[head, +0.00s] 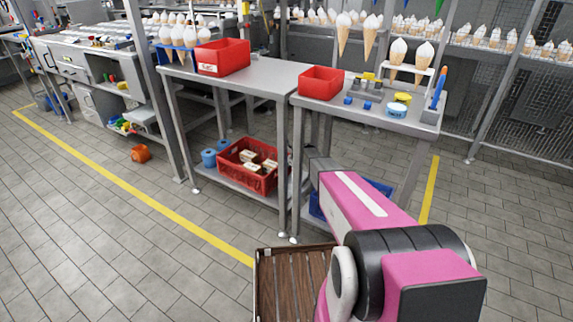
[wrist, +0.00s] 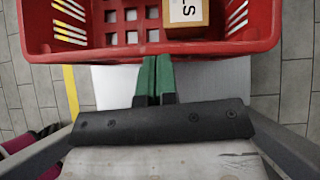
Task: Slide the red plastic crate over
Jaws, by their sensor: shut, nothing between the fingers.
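The red plastic crate (head: 240,177) sits on the lower shelf of the left steel table, with several small boxes in it. In the wrist view, its near wall (wrist: 90,51) spans the top, and one box (wrist: 185,12) shows inside. My gripper (wrist: 154,62) is shut and empty, its green fingers side by side and pointing at the middle of that wall. The fingertips are at or very near the wall; I cannot tell if they touch. In the head view my arm reaches in beside the table legs, and the fingers are hidden there.
Blue rolls (head: 209,158) stand left of the crate on the shelf. Table legs (head: 283,180) stand close to my arm. A blue crate (head: 316,207) sits low under the right table. Two red bins (head: 222,57) (head: 320,83) are on the tabletops. The floor at left is mostly clear.

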